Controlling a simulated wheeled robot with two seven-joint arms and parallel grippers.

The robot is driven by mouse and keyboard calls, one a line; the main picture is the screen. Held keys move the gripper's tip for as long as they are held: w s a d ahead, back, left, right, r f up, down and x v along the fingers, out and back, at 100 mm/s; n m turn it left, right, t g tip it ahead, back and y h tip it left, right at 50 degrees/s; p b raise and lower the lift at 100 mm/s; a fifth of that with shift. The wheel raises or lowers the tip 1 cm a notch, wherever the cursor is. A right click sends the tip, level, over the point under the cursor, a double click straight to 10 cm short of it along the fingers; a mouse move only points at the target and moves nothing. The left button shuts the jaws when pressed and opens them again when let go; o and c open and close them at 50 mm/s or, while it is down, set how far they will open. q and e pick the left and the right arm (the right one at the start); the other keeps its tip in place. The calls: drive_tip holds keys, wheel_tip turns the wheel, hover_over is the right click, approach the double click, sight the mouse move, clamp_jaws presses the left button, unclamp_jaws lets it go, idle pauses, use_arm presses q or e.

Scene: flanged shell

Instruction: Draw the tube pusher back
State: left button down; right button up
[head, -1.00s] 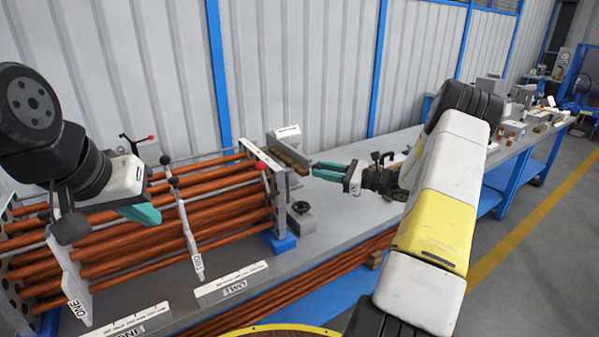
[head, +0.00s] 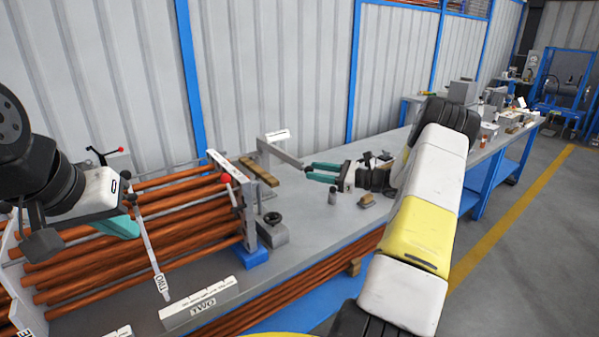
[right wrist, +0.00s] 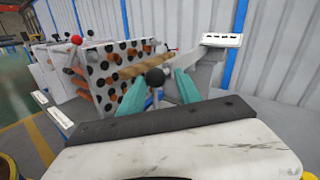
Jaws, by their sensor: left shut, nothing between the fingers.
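The tube pusher shows as a grey bar (head: 282,155) on an upright bracket with a white label, right of the holed end plate (head: 248,200). My right gripper (head: 311,171) is at the bar's right end, its two teal fingers apart. In the right wrist view, a black ball knob (right wrist: 155,77) appears between these fingers (right wrist: 159,84), nearer the left one; whether they press on anything is unclear. A brown grooved piece (head: 258,171) lies between plate and bar. My left gripper (head: 128,230) is shut and empty, over the copper tubes (head: 110,240) at the left.
A grey block with a black handwheel (head: 272,218) stands on the bench right of the end plate. A small grey cylinder (head: 332,196) and a small tan block (head: 366,201) stand near my right gripper. A white label strip (head: 200,303) runs along the front. The ribbed wall closes the back.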

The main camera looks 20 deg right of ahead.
drive_tip(key=shift+o, duration=0.7)
drive_tip(key=v, duration=0.8)
drive_tip(key=shift+a, duration=0.1)
